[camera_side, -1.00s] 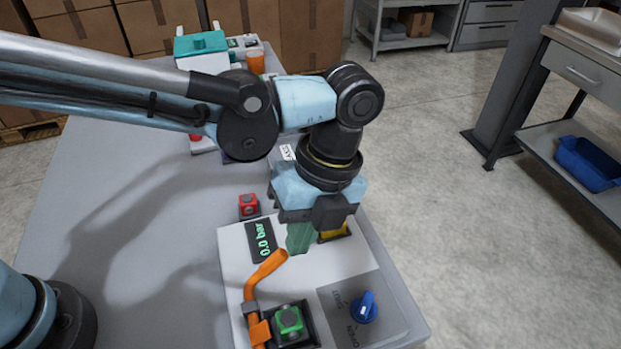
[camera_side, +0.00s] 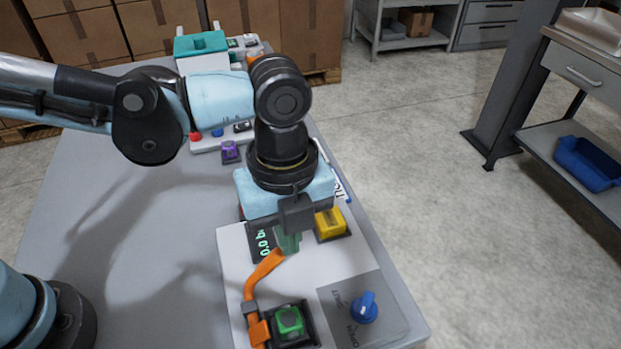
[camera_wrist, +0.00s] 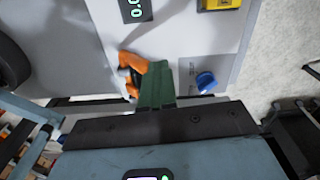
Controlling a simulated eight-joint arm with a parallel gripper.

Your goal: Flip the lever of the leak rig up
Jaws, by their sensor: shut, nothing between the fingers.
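The leak rig is a white panel (camera_side: 232,262) with a dark pressure display (camera_side: 262,243), part covered by my gripper. Its orange lever (camera_side: 264,270) is a bent handle rising from a grey pivot at the panel's left side, its free end pointing up and right in the side view. My gripper (camera_side: 289,241) has green fingers, shut and empty, right at the lever's free end. In the wrist view the fingers (camera_wrist: 156,84) overlap the right side of the orange lever (camera_wrist: 134,64). I cannot tell whether they touch it.
On the panel are a green button (camera_side: 289,320), a blue knob (camera_side: 364,307) and a yellow button (camera_side: 330,223). A purple button (camera_side: 230,151) and a teal-lidded unit (camera_side: 201,43) stand farther back. The table's left side is clear.

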